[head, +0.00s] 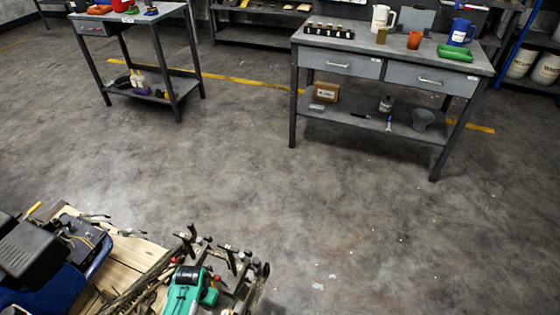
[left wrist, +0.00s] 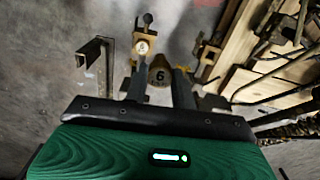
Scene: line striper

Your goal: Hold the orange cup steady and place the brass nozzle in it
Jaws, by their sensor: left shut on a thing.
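My right gripper is not in view.
Wooden boards (head: 125,262) and metal levers fill the lower left. Open floor lies between.

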